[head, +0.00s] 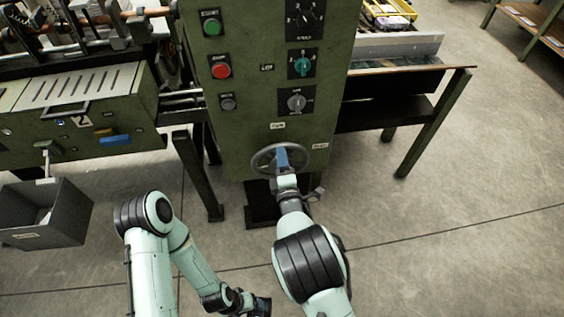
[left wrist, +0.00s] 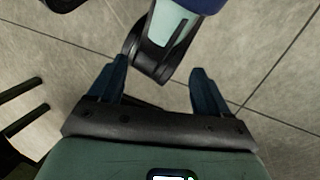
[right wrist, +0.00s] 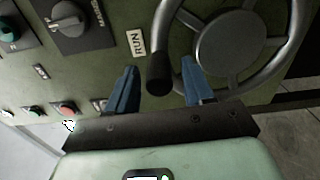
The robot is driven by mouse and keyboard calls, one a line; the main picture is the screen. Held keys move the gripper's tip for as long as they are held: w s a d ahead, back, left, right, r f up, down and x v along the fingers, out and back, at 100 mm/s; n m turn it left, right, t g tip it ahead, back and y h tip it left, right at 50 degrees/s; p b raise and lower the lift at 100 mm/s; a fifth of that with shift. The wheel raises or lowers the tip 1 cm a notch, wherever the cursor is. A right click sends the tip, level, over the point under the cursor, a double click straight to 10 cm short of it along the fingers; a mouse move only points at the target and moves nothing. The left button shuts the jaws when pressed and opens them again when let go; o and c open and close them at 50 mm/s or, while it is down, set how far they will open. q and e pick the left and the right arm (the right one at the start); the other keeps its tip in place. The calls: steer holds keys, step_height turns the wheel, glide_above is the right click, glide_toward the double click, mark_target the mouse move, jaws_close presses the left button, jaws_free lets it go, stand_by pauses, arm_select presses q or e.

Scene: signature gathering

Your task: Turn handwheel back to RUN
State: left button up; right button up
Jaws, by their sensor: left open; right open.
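The handwheel (head: 257,160) is a dark ring with spokes, low on the front of the green machine cabinet. In the right wrist view its grey hub (right wrist: 225,40), part of its rim and a black handle knob (right wrist: 158,72) show. A RUN label (right wrist: 137,42) is on the panel just left of the knob. My right gripper (head: 284,156) is open in front of the wheel. In the right wrist view the knob appears between its blue fingers (right wrist: 160,82), with no clear contact. My left gripper (left wrist: 160,82) is open and empty, low over the floor.
The cabinet has a green button (head: 211,24), a red button (head: 221,68) and several selector knobs above the wheel. A grey bin (head: 70,222) stands at the left. A dark-legged table (head: 410,105) is at the right. The floor in front is open.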

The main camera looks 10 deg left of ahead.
arm_select(q)
steer(key=shift+s+d+r+p, duration=0.4)
steer(key=shift+s+r+p, duration=0.15)
steer(key=shift+s+r, duration=0.25)
arm_select(e)
steer(key=v, duration=1.3)
steer(key=shift+s, duration=0.15)
arm_select(q)
steer(key=shift+f, duration=0.1)
arm_select(e)
steer(key=shift+d, duration=0.1)
